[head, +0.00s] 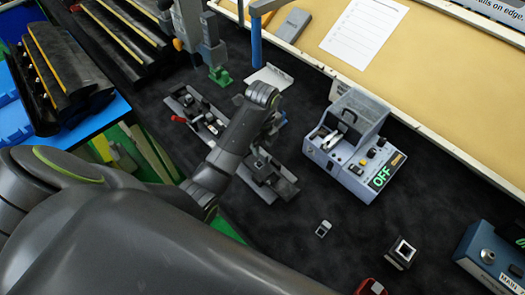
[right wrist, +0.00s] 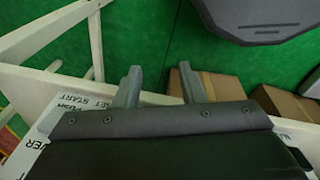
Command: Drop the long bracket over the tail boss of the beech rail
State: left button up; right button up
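My left arm reaches across the head view from the lower left. Its gripper (head: 268,158) is near the dark grey piece just right of the forearm; the wrist and forearm hide the fingers, so their opening is unclear. I cannot pick out the beech rail, its tail boss or the long bracket with certainty. A grey fixture (head: 183,98) with a red handle and small black parts lies left of the forearm. A dark grey bar-like piece (head: 284,188) lies right of it. In the right wrist view my right gripper (right wrist: 160,84) has its fingers apart with nothing between them.
A grey tester box (head: 345,160) with a green OFF display stands right of the arm. Small square-holed parts (head: 323,228) and (head: 400,252) lie on the dark mat. A blue box (head: 490,255) sits lower right. Cardboard boxes (right wrist: 225,87) are below the right gripper.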

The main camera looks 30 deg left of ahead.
aim_at(263, 153)
pick_arm(q)
jog(key=shift+r+p, duration=0.6)
jog(key=shift+r, duration=1)
